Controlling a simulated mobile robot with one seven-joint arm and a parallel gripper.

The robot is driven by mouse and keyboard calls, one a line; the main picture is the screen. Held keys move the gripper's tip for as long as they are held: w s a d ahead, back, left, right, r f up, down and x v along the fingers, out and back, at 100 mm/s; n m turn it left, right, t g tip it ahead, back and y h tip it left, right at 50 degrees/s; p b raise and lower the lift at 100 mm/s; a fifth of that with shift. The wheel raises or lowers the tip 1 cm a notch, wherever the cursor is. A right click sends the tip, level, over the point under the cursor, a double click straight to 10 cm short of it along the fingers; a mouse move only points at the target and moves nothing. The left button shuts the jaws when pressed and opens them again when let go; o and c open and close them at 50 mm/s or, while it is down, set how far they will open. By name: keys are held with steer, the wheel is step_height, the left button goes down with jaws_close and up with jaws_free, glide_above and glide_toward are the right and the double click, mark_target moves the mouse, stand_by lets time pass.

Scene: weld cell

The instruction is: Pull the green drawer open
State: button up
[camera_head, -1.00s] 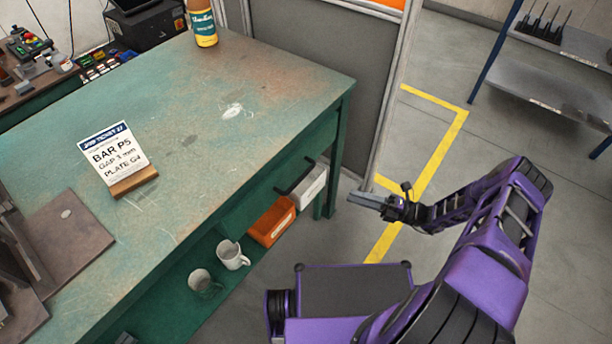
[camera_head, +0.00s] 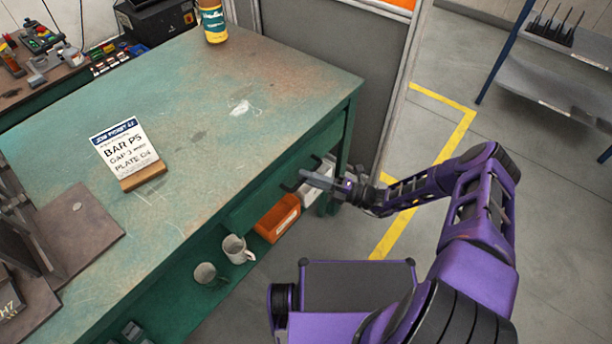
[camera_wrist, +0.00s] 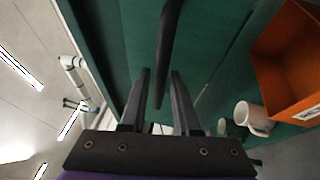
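The green drawer (camera_head: 262,202) is set in the front of the green workbench, under its top, and its front looks flush with the bench. Its black bar handle (camera_head: 291,187) stands out from the front near the bench's right end. My gripper (camera_head: 306,176) is at the handle and partly covers it. In the wrist view the handle (camera_wrist: 168,45) runs down from the top edge, and its lower end appears between the two fingers. The fingers (camera_wrist: 160,78) are apart with a gap on both sides of the bar. Contact is not visible. The green front (camera_wrist: 212,45) lies behind.
An orange bin (camera_head: 278,219) and two mugs (camera_head: 236,248) sit on the shelf below the drawer. A job ticket (camera_head: 127,150) and a bottle (camera_head: 213,22) stand on the bench top (camera_head: 250,80). A grey panel (camera_head: 330,60) is behind.

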steer(key=shift+w+a, duration=0.1)
steer(key=shift+a, duration=0.25)
jaws_close()
stand_by(1.2)
